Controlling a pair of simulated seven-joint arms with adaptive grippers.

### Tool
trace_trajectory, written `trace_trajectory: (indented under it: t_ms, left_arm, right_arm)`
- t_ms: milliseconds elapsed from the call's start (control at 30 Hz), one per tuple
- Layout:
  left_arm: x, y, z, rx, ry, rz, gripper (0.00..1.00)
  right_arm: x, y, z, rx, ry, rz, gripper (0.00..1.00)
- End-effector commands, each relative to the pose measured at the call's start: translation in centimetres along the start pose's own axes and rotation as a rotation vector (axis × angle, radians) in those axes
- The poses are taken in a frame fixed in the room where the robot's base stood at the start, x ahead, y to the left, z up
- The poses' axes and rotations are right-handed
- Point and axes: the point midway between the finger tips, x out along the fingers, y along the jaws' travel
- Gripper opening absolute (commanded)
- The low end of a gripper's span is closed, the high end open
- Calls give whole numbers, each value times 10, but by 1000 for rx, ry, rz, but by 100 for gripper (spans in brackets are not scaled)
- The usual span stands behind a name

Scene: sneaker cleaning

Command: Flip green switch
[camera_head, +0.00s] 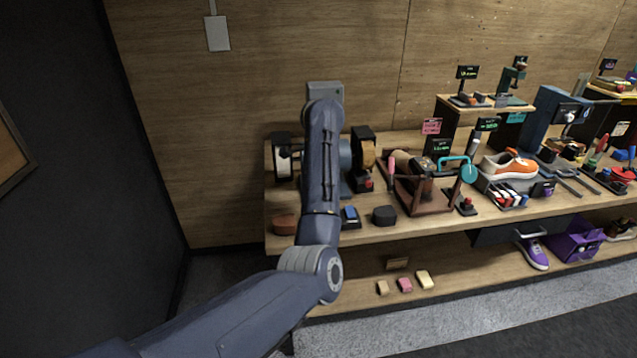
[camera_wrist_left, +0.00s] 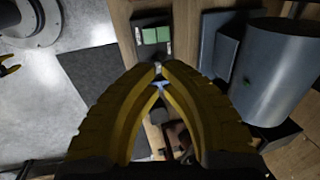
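In the left wrist view a small dark box with green pads on top (camera_wrist_left: 155,35) sits on the wooden shelf, just past my fingertips. It looks like the green switch; which way it is tipped is unclear. My left gripper (camera_wrist_left: 158,68) has its two yellow fingers brought together at the tips, with nothing visibly held. The tips appear close to the box's near edge; contact cannot be told. In the head view my left forearm covers the gripper and part of that shelf area. A yellow claw, seemingly my right gripper (camera_wrist_left: 8,65), shows at the wrist view's left edge.
In the head view a small blue-topped black box (camera_head: 350,214) and a dark block (camera_head: 384,215) lie near the shelf's front edge. A wooden rack (camera_head: 420,190) and sneaker (camera_head: 508,165) stand further right.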

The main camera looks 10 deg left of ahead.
Motion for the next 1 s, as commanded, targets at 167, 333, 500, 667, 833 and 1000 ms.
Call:
trace_trajectory:
  t_ms: [167, 333, 500, 667, 833, 1000]
  left_arm:
    - [-8, 0, 0, 0, -1, 1, 0]
    - [-10, 0, 0, 0, -1, 1, 0]
    - [-10, 0, 0, 0, -1, 1, 0]
    - [-11, -2, 0, 0, -2, -1, 0]
    - [-14, -7, -1, 2, -1, -2, 0]
    - [-15, -10, -2, 2, -1, 0, 0]
  right_arm:
    - [0, 0, 0, 0, 0, 0, 44]
    - [0, 0, 0, 0, 0, 0, 44]
    - [0, 0, 0, 0, 0, 0, 44]
    - [0, 0, 0, 0, 0, 0, 44]
    - [0, 0, 0, 0, 0, 0, 44]
    - [0, 0, 0, 0, 0, 0, 44]
